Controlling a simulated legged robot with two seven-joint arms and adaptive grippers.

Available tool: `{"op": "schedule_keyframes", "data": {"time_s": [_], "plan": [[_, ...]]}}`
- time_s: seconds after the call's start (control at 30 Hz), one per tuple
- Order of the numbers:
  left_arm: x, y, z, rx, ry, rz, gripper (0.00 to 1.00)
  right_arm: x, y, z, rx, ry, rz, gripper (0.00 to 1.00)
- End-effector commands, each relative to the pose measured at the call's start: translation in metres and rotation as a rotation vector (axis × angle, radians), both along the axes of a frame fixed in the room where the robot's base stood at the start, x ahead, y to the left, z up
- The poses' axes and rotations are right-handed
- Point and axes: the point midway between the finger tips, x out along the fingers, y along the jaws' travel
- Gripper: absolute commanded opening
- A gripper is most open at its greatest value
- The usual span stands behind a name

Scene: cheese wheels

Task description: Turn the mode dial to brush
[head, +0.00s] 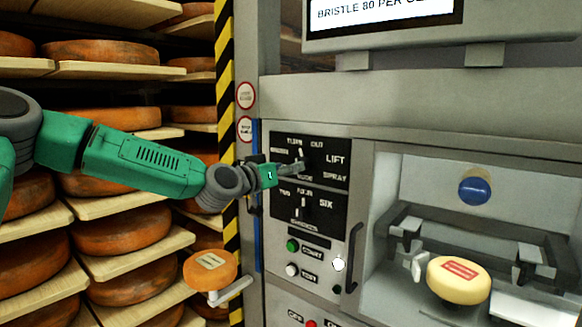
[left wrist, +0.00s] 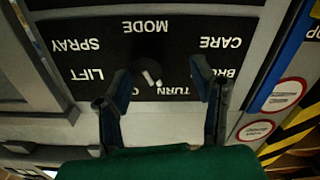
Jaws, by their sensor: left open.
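The mode dial (left wrist: 147,78) is a dark knob with a white mark on the black mode panel (left wrist: 110,50). Its mark sits on the side of the TURN and OUT labels; the exact setting is hard to read. BRUSH is partly hidden by a finger in the left wrist view, where the labels appear upside down. In the head view the dial's white mark (head: 300,153) shows just above my left gripper (head: 296,168). My left gripper is open, its fingers apart on either side of the dial in the left wrist view. Contact cannot be told. My right gripper is not in view.
A second dial (head: 303,205) marked TWO, FOUR, SIX lies below. A green button (head: 292,246) and a dark vertical handle (head: 354,257) are lower. A cheese wheel (head: 460,279) sits in the machine's bay at right. Shelves of cheese stand at left.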

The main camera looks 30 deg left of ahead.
Motion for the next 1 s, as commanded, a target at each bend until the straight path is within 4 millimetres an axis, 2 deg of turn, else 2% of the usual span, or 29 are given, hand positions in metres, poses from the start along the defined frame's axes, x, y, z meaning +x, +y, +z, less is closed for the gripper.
{"op": "schedule_keyframes", "data": {"time_s": [0.2, 0.57, 0.67, 0.7, 0.73, 1.0], "plan": [[0.021, -0.003, 0.001, 0.002, 0.000, -0.001, 0.51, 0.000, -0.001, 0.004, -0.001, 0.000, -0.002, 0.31], [0.025, 0.008, -0.003, -0.008, -0.001, -0.002, 0.51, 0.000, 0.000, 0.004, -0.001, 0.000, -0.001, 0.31], [0.025, 0.005, -0.002, -0.005, 0.000, -0.002, 0.20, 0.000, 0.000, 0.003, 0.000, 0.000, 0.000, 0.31], [0.025, 0.006, -0.003, -0.006, -0.001, 0.000, 0.06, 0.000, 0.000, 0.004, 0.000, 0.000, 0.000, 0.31], [0.025, 0.006, -0.003, -0.006, 0.000, 0.001, 0.02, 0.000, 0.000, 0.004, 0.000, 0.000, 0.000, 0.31], [0.025, 0.007, -0.003, -0.012, 0.000, 0.003, 0.03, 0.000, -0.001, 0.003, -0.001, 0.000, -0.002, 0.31]]}}
